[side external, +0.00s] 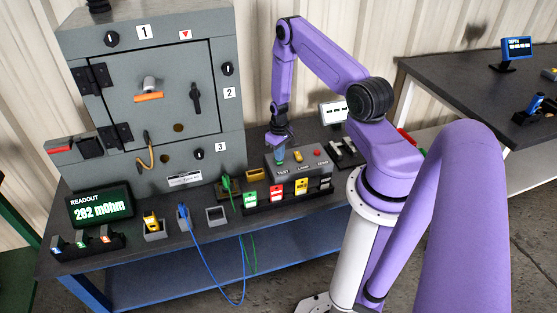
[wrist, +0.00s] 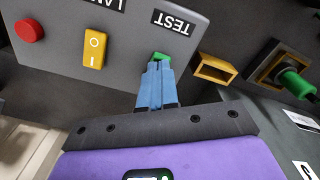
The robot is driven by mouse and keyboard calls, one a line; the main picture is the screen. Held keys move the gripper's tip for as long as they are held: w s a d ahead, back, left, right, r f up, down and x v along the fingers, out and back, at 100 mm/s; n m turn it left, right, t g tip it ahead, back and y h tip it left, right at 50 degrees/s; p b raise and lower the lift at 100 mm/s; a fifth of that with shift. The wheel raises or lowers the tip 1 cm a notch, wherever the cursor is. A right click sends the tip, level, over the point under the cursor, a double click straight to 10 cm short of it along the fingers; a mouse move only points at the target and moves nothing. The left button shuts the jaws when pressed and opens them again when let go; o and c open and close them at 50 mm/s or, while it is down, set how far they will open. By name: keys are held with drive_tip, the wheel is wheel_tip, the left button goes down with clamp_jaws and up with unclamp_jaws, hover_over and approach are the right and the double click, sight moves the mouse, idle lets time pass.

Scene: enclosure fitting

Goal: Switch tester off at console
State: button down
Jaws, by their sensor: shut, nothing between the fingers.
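The grey console (side external: 293,160) sits on the bench, in front of my arm. In the wrist view the console top (wrist: 135,45) carries a red round button (wrist: 29,31), a yellow rocker switch (wrist: 95,48) marked O and I, and a green button (wrist: 161,57) by the TEST label. My gripper (wrist: 158,68) is shut and empty, its blue fingertips at the green button and partly covering it. Whether they press it I cannot tell. In the side view my gripper (side external: 280,160) is at the console's left end. The readout (side external: 100,206) shows 282 mOhm.
A grey enclosure (side external: 165,90) with a door and knobs stands behind left. A green plug (wrist: 297,83) is close to the console. A row of coloured tags (side external: 276,190) lies in front of it. Blue and green cables hang over the bench's front edge.

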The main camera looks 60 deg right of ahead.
drive_tip(key=shift+f, duration=0.55)
drive_tip(key=shift+r, duration=3.55)
drive_tip(key=a+r+n, duration=0.4)
drive_tip(key=a+r, duration=0.5)
drive_tip(key=a, duration=0.3)
drive_tip(key=a+r+n, duration=0.4)
drive_tip(key=a+r, duration=0.6)
drive_tip(key=a, duration=0.3)
drive_tip(key=s+a+r+n, duration=0.2)
drive_tip(key=s+r, duration=0.1)
drive_tip(key=s, duration=0.4)
drive_tip(key=s+a+r+n, duration=0.3)
drive_tip(key=s, duration=0.4)
drive_tip(key=s+a+r+n, duration=0.2)
drive_tip(key=s+r, duration=0.2)
drive_tip(key=s, duration=0.4)
drive_tip(key=shift+a+n, duration=0.2)
drive_tip(key=shift+n, duration=0.1)
